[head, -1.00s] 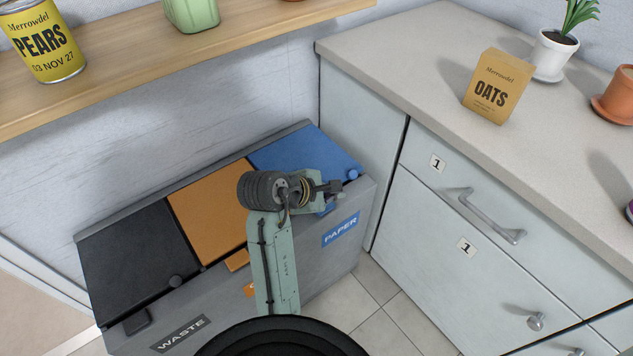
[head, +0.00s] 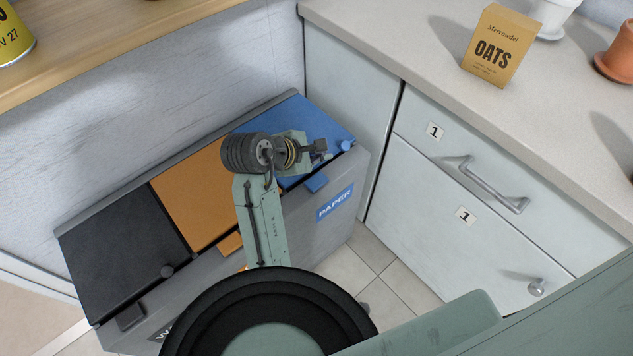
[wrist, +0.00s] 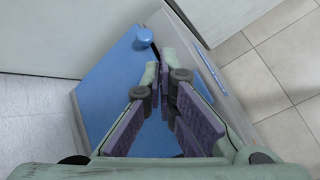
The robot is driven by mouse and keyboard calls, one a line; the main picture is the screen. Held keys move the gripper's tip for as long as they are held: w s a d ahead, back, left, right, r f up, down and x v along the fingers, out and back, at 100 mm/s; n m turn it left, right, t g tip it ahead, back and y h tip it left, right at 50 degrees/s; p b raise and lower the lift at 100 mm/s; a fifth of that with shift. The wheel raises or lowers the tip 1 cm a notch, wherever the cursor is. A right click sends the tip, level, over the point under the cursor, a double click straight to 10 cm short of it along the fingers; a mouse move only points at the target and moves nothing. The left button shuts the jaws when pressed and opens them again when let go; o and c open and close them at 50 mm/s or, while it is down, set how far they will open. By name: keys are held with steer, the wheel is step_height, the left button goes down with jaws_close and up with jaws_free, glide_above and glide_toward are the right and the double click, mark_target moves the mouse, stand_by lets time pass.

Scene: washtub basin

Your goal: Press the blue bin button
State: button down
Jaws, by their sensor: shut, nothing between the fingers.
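The blue bin lid (head: 318,110) is closed at the right end of a grey three-part bin unit. A blue rectangular tab (head: 317,183) sticks out at its front edge, above the PAPER label (head: 335,202). A round blue knob (head: 346,146) sits at the lid's front right corner; the knob also shows in the wrist view (wrist: 144,35). My gripper (head: 322,146) is shut and empty. It appears over the front part of the blue lid, left of the knob and above the tab.
The orange lid (head: 195,192) and black lid (head: 115,245) lie to the left. A cabinet (head: 480,205) with drawers stands close on the right. An oats box (head: 492,45) is on its counter. A wooden shelf (head: 120,40) runs above the bins.

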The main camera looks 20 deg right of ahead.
steer(key=b, duration=0.6)
glide_above(318, 183)
step_height(318, 183, down, 6)
steer(key=shift+r, duration=0.15)
steer(key=shift+f, duration=0.9)
steer(key=shift+f, duration=0.1)
steer(key=shift+f+p, duration=0.3)
steer(key=shift+f, duration=0.6)
stand_by(0.7)
steer(key=shift+r, duration=0.15)
steer(key=shift+r+p, duration=0.85)
steer(key=shift+p, duration=0.65)
